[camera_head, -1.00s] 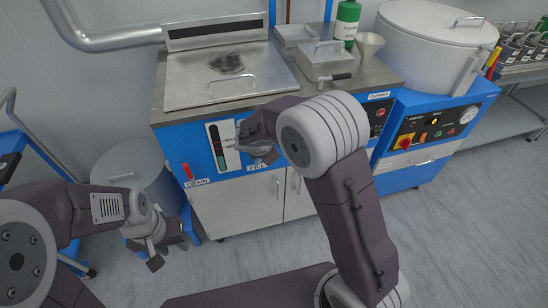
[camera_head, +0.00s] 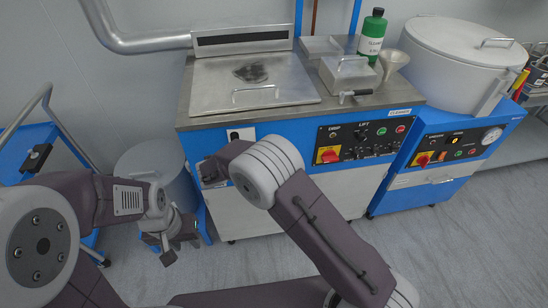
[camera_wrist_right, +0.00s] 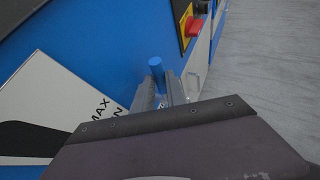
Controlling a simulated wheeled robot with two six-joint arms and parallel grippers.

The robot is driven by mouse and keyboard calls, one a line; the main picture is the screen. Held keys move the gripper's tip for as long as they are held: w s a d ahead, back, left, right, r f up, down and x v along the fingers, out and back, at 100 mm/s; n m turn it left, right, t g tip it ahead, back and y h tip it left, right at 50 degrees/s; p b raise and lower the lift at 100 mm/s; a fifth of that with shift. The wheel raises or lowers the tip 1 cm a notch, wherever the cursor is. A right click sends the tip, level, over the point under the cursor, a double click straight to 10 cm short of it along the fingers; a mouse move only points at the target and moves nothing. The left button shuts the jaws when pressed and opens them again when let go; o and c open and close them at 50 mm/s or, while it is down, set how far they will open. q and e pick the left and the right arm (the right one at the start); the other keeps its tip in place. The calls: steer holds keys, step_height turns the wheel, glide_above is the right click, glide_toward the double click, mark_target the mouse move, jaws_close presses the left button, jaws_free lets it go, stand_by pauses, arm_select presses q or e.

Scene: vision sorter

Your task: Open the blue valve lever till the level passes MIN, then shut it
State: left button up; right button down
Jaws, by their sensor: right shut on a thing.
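The blue valve lever (camera_wrist_right: 156,67) shows in the right wrist view, its rounded end standing up between my right gripper's fingers (camera_wrist_right: 162,88). The right gripper is shut on it. In the head view my right gripper (camera_head: 211,171) is at the blue-and-white machine front, and my wrist hides the lever. The white level gauge panel (camera_wrist_right: 62,95) has a dark strip and partly covered MAX and MIN lettering; the liquid level cannot be read. In the head view only the panel's top (camera_head: 240,134) shows. My left gripper (camera_head: 168,250) is open and empty, low at the left.
A steel-lidded tank (camera_head: 255,85) tops the machine, with a red switch (camera_head: 328,155) on its front. A green bottle (camera_head: 372,35) and funnel (camera_head: 393,62) stand behind right. A grey bin (camera_head: 150,165) is behind my left arm. A blue cart (camera_head: 40,150) stands left.

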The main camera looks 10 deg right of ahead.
stand_by(0.4)
steer(key=c, duration=1.3)
jaws_free()
steer(key=shift+c, duration=0.2)
steer(key=p+v, duration=0.1)
steer(key=v, duration=0.8)
steer(key=shift+p, duration=0.4)
